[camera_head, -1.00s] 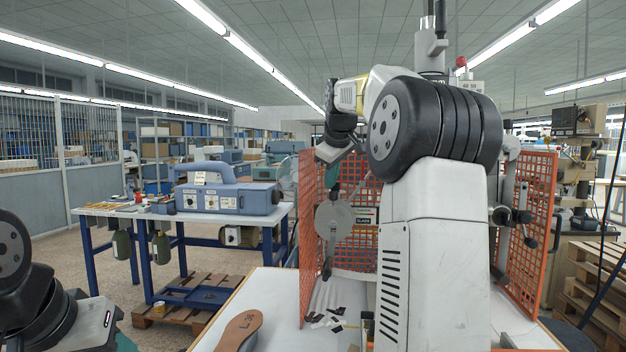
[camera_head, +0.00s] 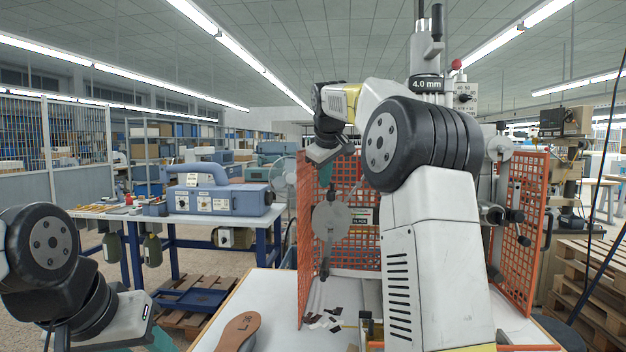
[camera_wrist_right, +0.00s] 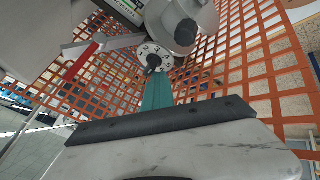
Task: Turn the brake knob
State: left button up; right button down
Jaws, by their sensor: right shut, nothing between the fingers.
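In the head view the right gripper (camera_head: 326,174) is at the orange mesh, above a grey disc (camera_head: 331,221), and the knob cannot be made out. My left gripper (camera_head: 162,343) shows only as a teal piece at the bottom edge.
Orange mesh guards (camera_head: 521,230) flank the machine. A black collar marked 4.0 mm (camera_head: 427,85) is on its column. A brown sole-shaped piece (camera_head: 238,333) lies on the white table (camera_head: 270,290). A blue-grey machine (camera_head: 225,195) stands on a bench at left.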

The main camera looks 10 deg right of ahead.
jog(key=shift+w+a, duration=0.2)
dwell(0.8)
